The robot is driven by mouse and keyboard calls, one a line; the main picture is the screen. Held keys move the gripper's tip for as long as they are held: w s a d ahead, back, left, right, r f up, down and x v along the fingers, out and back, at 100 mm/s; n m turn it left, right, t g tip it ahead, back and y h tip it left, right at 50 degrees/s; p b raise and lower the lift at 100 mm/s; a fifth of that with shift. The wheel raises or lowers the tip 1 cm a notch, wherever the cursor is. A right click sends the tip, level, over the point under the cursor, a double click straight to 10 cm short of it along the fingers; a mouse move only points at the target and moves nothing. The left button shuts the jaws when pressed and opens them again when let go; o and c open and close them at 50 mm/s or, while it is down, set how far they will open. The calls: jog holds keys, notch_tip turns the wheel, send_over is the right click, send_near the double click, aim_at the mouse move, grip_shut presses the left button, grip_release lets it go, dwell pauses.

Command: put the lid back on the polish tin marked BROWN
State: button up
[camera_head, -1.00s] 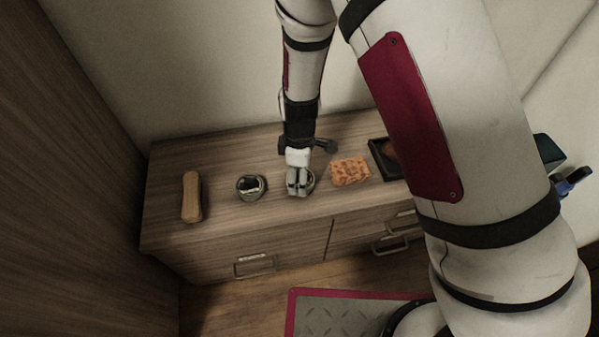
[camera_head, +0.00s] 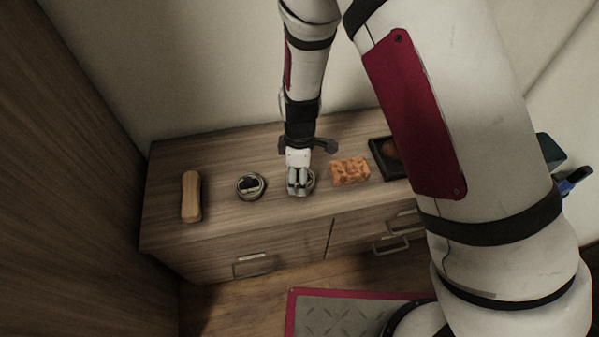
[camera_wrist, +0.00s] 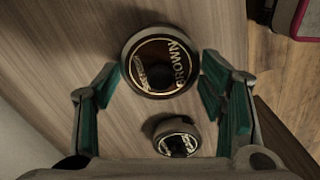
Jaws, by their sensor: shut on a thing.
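A round dark lid marked BROWN (camera_wrist: 150,82), with gold lettering and a thick grey rim, lies between my fingertips in the wrist view. My gripper (camera_wrist: 162,72) is shut on it, one finger on each side. In the head view my gripper (camera_head: 299,183) is low over the cabinet top, and the round piece (camera_head: 301,192) shows only partly beneath the fingers. Whether a tin body is under the lid is hidden. A second round tin (camera_head: 250,187) with a dark, lettered face stands to the left; it also shows in the wrist view (camera_wrist: 177,139), its lettering too small to read.
A tan brush (camera_head: 191,196) lies at the far left of the wooden cabinet top (camera_head: 222,213). The wall rises behind; drawer handles (camera_head: 254,266) face the front.

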dwell(0.4)
jog(key=o, duration=1)
jog(key=shift+c, duration=0.2)
jog(key=o, duration=0.3)
jog(key=shift+r, duration=0.1)
jog(key=shift+r+p, duration=2.45)
jog(key=shift+r, duration=1)
jog(key=shift+c, duration=0.5)
grip_shut()
